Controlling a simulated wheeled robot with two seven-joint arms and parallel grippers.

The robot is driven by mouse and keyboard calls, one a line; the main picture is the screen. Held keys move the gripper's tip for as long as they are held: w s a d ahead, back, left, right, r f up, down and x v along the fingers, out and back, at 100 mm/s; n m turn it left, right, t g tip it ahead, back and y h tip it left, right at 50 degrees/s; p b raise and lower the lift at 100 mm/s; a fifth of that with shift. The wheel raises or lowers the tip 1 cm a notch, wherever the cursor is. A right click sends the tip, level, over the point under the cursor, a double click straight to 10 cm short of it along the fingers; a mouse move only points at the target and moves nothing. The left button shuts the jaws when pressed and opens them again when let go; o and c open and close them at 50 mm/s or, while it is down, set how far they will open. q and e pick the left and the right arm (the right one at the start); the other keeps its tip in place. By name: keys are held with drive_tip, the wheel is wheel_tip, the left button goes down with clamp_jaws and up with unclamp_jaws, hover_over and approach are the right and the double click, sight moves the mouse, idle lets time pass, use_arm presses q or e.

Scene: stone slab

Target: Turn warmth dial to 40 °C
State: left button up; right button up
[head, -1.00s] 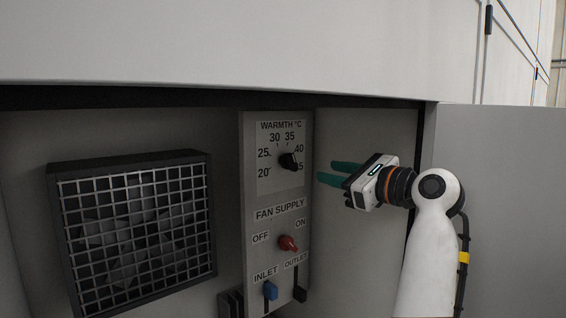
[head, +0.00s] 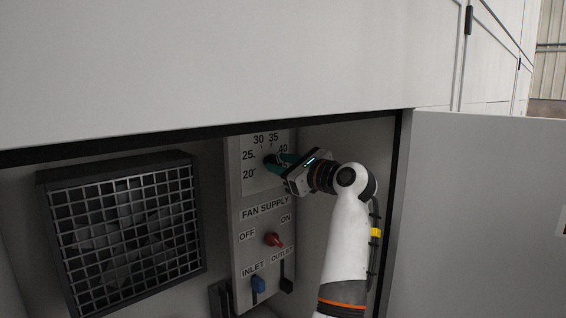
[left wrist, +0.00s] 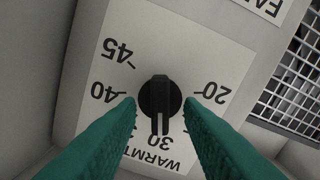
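The warmth dial is a round black knob (left wrist: 160,95) with a raised ridge, on a white scale plate (head: 250,183). In the left wrist view, which shows the scale upside down, the ridge points down, near the 30 side. The 40 mark (left wrist: 108,92) is at left; the 35 is hidden behind a finger. My left gripper (head: 272,160) is at the dial in the head view, its green fingers covering part of the scale. In the left wrist view the open fingers (left wrist: 160,103) are on either side of the knob, with small gaps. My right gripper is not in view.
A grilled fan (head: 125,230) is to the left. An overhanging cabinet edge (head: 200,138) runs above; a grey door panel (head: 480,210) is at right.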

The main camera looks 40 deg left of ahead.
use_arm(q)
drive_tip(key=c, duration=0.6)
clamp_jaws()
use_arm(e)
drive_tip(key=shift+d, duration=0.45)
